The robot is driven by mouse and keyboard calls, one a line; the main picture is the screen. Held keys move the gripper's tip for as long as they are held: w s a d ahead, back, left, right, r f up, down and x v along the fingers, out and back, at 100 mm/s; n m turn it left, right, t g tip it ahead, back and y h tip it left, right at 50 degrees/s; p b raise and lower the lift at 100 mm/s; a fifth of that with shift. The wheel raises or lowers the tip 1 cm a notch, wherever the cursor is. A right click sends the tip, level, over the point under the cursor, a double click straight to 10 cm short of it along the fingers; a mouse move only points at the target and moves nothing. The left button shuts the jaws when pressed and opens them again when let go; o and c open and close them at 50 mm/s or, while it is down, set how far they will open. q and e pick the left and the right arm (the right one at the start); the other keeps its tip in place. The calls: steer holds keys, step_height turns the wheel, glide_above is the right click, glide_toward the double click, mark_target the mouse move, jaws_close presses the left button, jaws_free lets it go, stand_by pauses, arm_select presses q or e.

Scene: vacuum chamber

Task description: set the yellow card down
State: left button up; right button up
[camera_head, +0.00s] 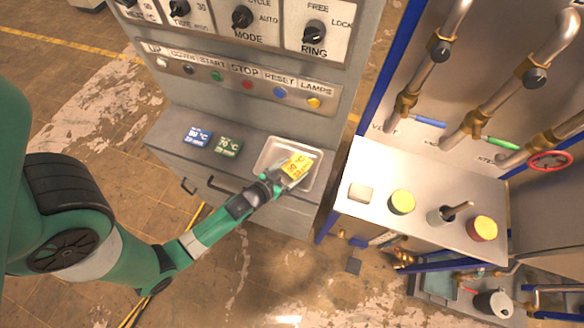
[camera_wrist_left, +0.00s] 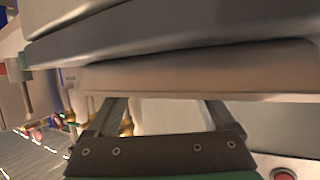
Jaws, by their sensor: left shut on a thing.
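The yellow card (camera_head: 298,165) is in my left gripper (camera_head: 279,180) in the head view, over the shallow metal tray (camera_head: 309,183) on the console ledge. The gripper is shut on the card's near edge. I cannot tell whether the card touches the tray. In the left wrist view my gripper's two fingers (camera_wrist_left: 163,112) point up the picture towards a broad pale surface; the card is not clear there. A blue card (camera_head: 197,137) and a green card (camera_head: 228,147) lie on the ledge left of the tray. My right gripper is not in view.
The console's button row (camera_head: 240,82) and knobs stand behind the ledge. To the right a metal bench (camera_head: 370,222) holds a pale block (camera_head: 360,192), yellow-topped round items (camera_head: 402,202) and a cup (camera_head: 441,215). Pipes with valves rise behind it. The ledge's left end is clear.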

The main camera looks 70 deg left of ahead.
arm_select(q)
steer(key=o, duration=1.1)
steer(key=shift+s+r, duration=0.15)
steer(key=v, duration=1.1)
steer(key=shift+s+d+r+b, duration=0.2)
steer(key=shift+s+d+b, duration=0.05)
steer(key=shift+b, duration=0.1)
